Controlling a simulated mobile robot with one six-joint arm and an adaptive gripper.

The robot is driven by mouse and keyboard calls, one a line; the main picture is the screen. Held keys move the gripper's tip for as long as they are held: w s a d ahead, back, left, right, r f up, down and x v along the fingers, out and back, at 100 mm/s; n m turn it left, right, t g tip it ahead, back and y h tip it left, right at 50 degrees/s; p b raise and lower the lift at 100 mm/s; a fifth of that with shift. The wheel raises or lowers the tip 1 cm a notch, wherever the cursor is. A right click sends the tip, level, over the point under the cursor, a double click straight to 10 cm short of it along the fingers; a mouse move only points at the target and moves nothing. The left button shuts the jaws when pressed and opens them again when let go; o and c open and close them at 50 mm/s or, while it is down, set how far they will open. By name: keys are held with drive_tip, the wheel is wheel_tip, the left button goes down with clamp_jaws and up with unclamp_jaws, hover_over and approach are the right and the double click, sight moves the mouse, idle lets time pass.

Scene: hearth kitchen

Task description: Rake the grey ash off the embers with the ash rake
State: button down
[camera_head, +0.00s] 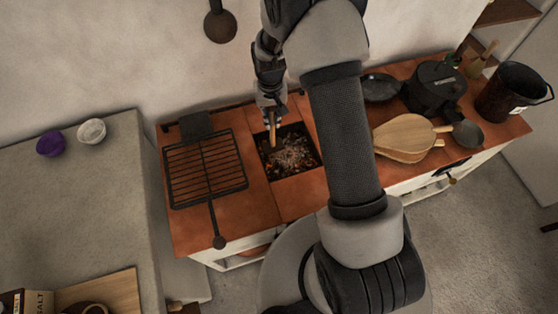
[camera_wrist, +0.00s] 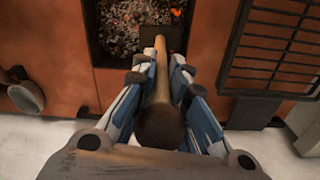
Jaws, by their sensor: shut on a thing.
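My gripper (camera_head: 270,105) is over the square fire pit in the orange hearth top. It is shut on the wooden handle of the ash rake (camera_head: 272,128). In the wrist view my gripper (camera_wrist: 162,68) has the rake's handle (camera_wrist: 160,80) between its fingers, with the dark rake head (camera_wrist: 170,38) at the pit's edge. I cannot tell whether the head touches the ash. Grey ash with glowing orange specks covers the embers (camera_head: 291,152); these also show in the wrist view (camera_wrist: 130,30). My arm hides part of the hearth to the right.
A black grill grate (camera_head: 205,170) lies left of the pit. To the right are wooden bellows (camera_head: 405,138), a black kettle (camera_head: 435,90), a pan (camera_head: 380,87) and a black bucket (camera_head: 512,90).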

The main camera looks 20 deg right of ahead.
sight(271, 112)
drive_tip(key=shift+s+r+p, duration=0.15)
drive_tip(key=shift+r+p, duration=0.75)
drive_tip(key=shift+r, duration=0.9)
drive_tip(key=shift+a+f, duration=0.1)
